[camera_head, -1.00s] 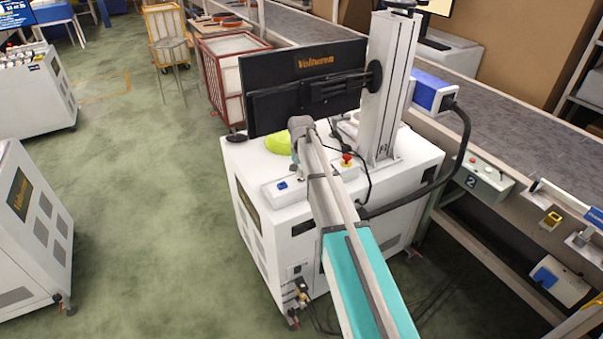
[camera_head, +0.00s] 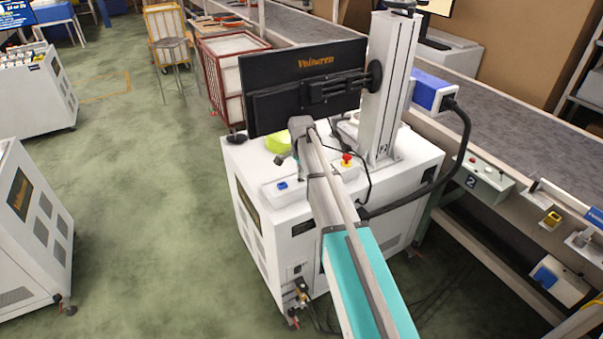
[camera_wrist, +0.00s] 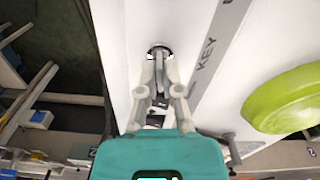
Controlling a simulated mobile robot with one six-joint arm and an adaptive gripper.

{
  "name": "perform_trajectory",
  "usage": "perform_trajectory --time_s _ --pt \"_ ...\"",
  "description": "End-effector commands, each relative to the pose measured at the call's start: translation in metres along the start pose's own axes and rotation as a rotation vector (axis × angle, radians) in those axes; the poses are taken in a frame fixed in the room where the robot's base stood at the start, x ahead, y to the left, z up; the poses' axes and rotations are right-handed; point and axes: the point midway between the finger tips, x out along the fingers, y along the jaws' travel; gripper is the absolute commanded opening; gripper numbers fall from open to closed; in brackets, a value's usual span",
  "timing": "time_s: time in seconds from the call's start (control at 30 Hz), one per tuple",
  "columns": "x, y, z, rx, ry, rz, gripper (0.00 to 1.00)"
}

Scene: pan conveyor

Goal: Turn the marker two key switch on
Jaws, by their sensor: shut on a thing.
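The marker machine (camera_head: 255,185) is a white cabinet with a monitor and a white column; a small mark like a 2 shows low on the column. In the wrist view, the key switch (camera_wrist: 158,48) is a small round fitting with a metal rim on the white top, beside a grey strip lettered KEY. My gripper (camera_wrist: 159,72) is shut on the key, its two fingers close together at the switch. The fingers hide most of the key, so its angle cannot be read. In the head view my arm reaches to the cabinet top below the monitor, and the switch is hidden.
A yellow-green object (camera_head: 278,142) lies on the cabinet top, right of my gripper in the wrist view. A red emergency button (camera_head: 346,160) and a blue button (camera_head: 283,185) are close to my arm. The monitor (camera_head: 305,85) stands just behind. A conveyor (camera_head: 520,125) runs at right.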

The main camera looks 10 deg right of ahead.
Motion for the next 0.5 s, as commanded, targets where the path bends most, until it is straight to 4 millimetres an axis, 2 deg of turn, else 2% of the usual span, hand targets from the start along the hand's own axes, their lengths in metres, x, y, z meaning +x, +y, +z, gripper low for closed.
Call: perform_trajectory --time_s 0.4,0.43,0.5 --pt "0.0 -0.0003 0.0004 0.01 -0.002 -0.001 0.0" --pt "0.0 -0.0003 0.0004 0.01 -0.002 -0.001 0.13" --pt "0.0 -0.0004 0.0003 0.01 -0.001 -0.001 0.26"
